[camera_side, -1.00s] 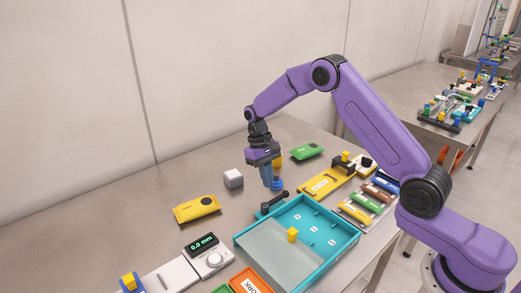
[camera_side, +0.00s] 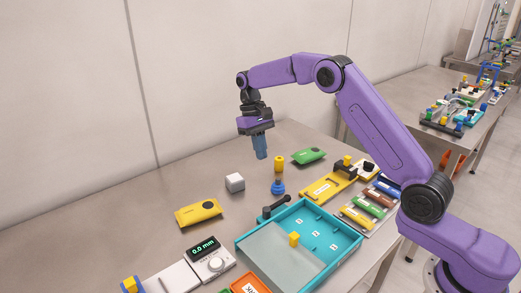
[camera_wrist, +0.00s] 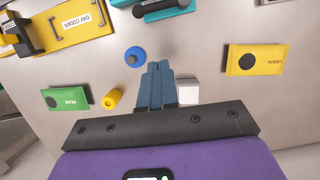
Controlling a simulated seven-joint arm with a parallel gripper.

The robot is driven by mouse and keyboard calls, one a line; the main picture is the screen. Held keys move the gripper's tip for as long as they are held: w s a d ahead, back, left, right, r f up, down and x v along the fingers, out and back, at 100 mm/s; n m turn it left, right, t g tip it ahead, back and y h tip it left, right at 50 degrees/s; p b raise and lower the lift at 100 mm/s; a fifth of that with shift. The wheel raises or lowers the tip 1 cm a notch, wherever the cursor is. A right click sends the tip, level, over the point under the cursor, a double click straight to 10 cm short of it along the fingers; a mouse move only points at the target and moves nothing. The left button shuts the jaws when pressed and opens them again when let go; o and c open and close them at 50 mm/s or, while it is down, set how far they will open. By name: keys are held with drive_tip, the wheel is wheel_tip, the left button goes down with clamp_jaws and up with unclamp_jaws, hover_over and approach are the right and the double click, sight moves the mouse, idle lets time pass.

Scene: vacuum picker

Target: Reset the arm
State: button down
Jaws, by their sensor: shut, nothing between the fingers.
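My gripper (camera_side: 261,147) is shut and empty, with its blue fingers pointing down, raised clear above the table. In the wrist view the closed blue fingers (camera_wrist: 156,85) show in the middle. To the right of the fingers in the side view, a yellow cylinder-like piece (camera_side: 279,164) appears above a blue knob-like piece (camera_side: 278,187). In the wrist view the yellow piece (camera_wrist: 113,98) and the blue piece (camera_wrist: 135,57) show apart, left of the fingers. Nothing touches the fingers in the side view.
A white cube (camera_side: 235,183), a yellow pouch (camera_side: 198,212) and a green pouch (camera_side: 308,155) lie on the table (camera_side: 150,235). A teal tray (camera_side: 340,262) holds a small yellow block (camera_side: 294,239). A gauge (camera_side: 203,248) reads 0.0 mm. A yellow fixture (camera_side: 322,187) stands right.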

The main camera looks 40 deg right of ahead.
drive_tip(key=s+a+r+n+t, duration=0.1)
drive_tip(key=s+a+r+n, duration=0.25)
drive_tip(key=s, duration=0.55)
drive_tip(key=s+a+r+n+t, duration=0.1)
drive_tip(key=s+a+r+n, duration=0.15)
drive_tip(key=s+a, duration=0.45)
drive_tip(key=s+d+f+n, duration=0.1)
drive_tip(key=s+d+n, duration=0.2)
drive_tip(key=s, duration=0.9)
drive_tip(key=s+d+f+n+t, duration=0.1)
drive_tip(key=s+d+n, duration=0.3)
drive_tip(key=s, duration=0.8)
drive_tip(key=shift+s+d+f+t, duration=0.2)
drive_tip(key=shift+s+d+t, duration=0.1)
drive_tip(key=shift+d, duration=0.95)
